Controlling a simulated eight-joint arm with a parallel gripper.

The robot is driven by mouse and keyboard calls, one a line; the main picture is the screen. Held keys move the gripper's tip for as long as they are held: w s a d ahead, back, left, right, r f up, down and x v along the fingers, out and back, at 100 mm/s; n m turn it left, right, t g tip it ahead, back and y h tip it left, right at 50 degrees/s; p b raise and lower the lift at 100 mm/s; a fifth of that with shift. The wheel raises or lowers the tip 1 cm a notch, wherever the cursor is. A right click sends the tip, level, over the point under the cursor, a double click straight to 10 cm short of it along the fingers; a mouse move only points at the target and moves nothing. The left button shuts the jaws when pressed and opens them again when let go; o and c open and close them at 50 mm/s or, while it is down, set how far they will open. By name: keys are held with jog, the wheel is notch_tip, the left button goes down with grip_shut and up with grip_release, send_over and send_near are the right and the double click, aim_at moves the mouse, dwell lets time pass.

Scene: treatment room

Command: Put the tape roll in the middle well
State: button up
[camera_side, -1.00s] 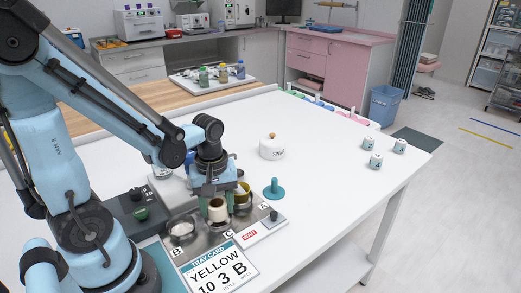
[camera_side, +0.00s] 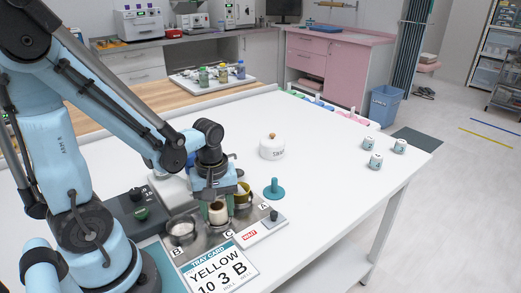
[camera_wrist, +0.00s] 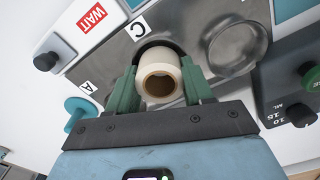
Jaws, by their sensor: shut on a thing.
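The cream tape roll (camera_side: 217,213) is upright between the green fingers of my gripper (camera_side: 216,204). In the wrist view my gripper (camera_wrist: 160,78) is shut on the roll (camera_wrist: 158,62), one finger on each side. The roll is at the middle well, marked C, of the metal tray (camera_side: 190,248). A dark curved part of the well's rim shows behind it in the wrist view. I cannot tell whether the roll touches the well's floor. Well B (camera_side: 180,229) is a round metal well and looks empty in the wrist view (camera_wrist: 237,46). My gripper hides part of the tray.
A teal knobbed piece (camera_side: 274,189) and a white lidded jar (camera_side: 272,147) stand behind. A dark dial box (camera_side: 137,210) is at the left. A tray card (camera_side: 216,268) lies in front.

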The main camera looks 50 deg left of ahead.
jog(key=shift+r, duration=0.35)
dwell(0.6)
jog(key=shift+r, duration=0.3)
jog(key=shift+f, duration=0.5)
dwell(1.4)
jog(key=shift+r, duration=0.35)
jog(key=shift+r, duration=0.25)
jog(key=shift+f, duration=0.8)
dwell(0.9)
jog(key=o, duration=0.8)
jog(key=shift+o, duration=0.2)
jog(key=shift+r, duration=0.1)
